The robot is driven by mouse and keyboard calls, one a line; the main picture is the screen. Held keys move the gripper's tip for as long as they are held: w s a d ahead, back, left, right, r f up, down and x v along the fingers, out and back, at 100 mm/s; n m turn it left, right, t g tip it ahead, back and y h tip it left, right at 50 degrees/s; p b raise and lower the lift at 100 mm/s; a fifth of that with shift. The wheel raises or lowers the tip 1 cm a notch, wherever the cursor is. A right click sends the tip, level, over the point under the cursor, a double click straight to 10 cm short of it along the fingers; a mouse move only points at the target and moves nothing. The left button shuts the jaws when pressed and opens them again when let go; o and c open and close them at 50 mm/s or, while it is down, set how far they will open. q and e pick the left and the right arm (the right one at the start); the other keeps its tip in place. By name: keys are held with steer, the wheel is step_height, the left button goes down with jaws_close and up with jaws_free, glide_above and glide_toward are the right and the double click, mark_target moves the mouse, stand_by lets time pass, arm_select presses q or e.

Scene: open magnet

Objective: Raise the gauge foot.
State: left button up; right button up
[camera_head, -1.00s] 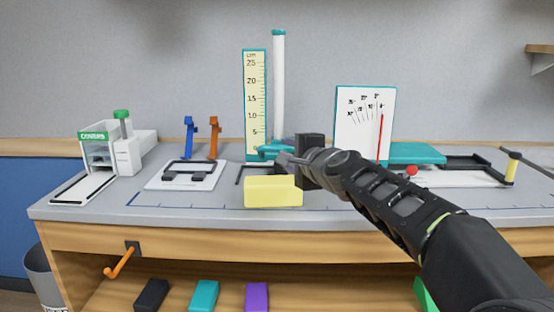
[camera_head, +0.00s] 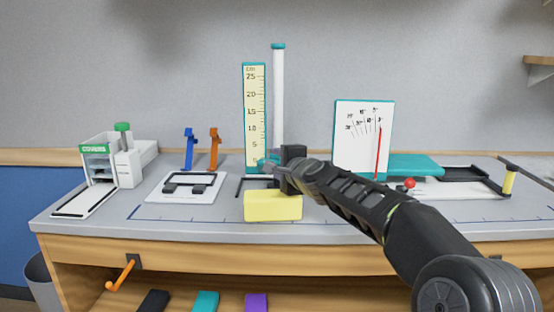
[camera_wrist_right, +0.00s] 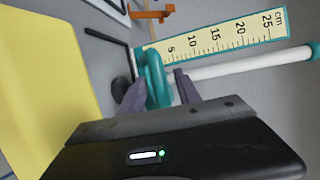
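The gauge has a white post (camera_head: 278,100) with a teal cap, beside a yellow centimetre scale (camera_head: 254,115) with a teal border. The teal gauge foot (camera_head: 266,160) is low on the post, below the 5 mark; my right gripper partly hides it in the head view. In the right wrist view the foot (camera_wrist_right: 155,82) is between the two fingers of my right gripper (camera_wrist_right: 160,78). The fingers are apart, one on each side of it; a firm squeeze does not show. My left gripper is not in view.
A yellow block (camera_head: 272,206) lies just in front of the gauge. A white board with a red needle (camera_head: 362,140) stands to the right. A white tray (camera_head: 187,188), two small clamps and a covers dispenser (camera_head: 100,165) stand to the left.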

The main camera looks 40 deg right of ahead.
jaws_close()
stand_by(0.5)
stand_by(1.0)
